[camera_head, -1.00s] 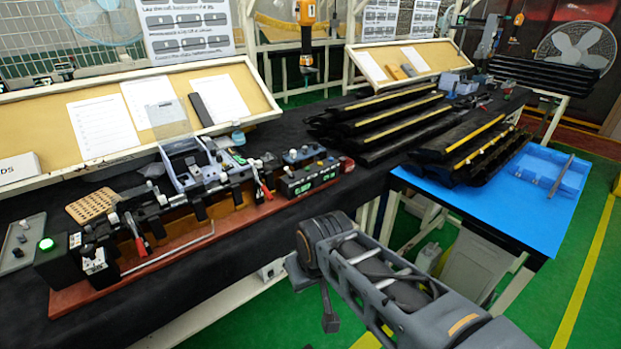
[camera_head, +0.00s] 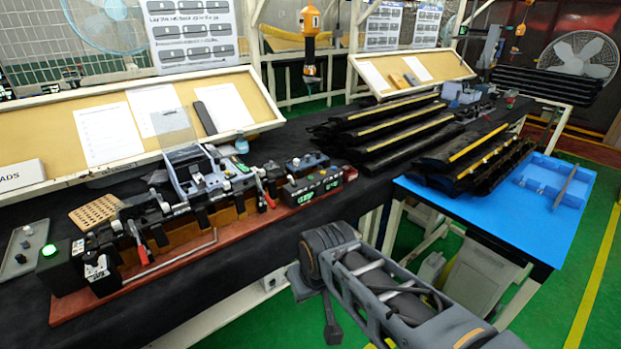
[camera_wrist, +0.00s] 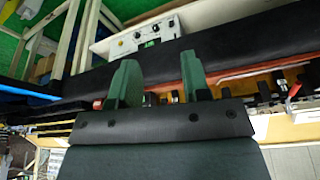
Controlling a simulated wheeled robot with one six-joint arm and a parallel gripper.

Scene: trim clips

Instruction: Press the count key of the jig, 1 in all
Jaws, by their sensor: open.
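The jig stands on a long red-brown base (camera_head: 190,265) along the front of the black bench, with red-handled clamps on it. At its right end is a black box with green lit digits (camera_head: 318,184) and small knobs on top. At its left end a black box (camera_head: 62,270) carries a green lit button (camera_head: 49,250). I cannot tell for sure which part is the count key. My gripper (camera_wrist: 158,70) is open and empty in the wrist view, its two green fingers apart. Part of the jig (camera_wrist: 265,75) shows beyond and right of the fingers, not touching them.
A white control panel (camera_wrist: 150,33) with knobs and a green display shows in the wrist view. Black trim strips (camera_head: 390,130) are stacked right of the jig. A blue table (camera_head: 485,215) stands at the right. Sloped boards with papers (camera_head: 105,135) line the back.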

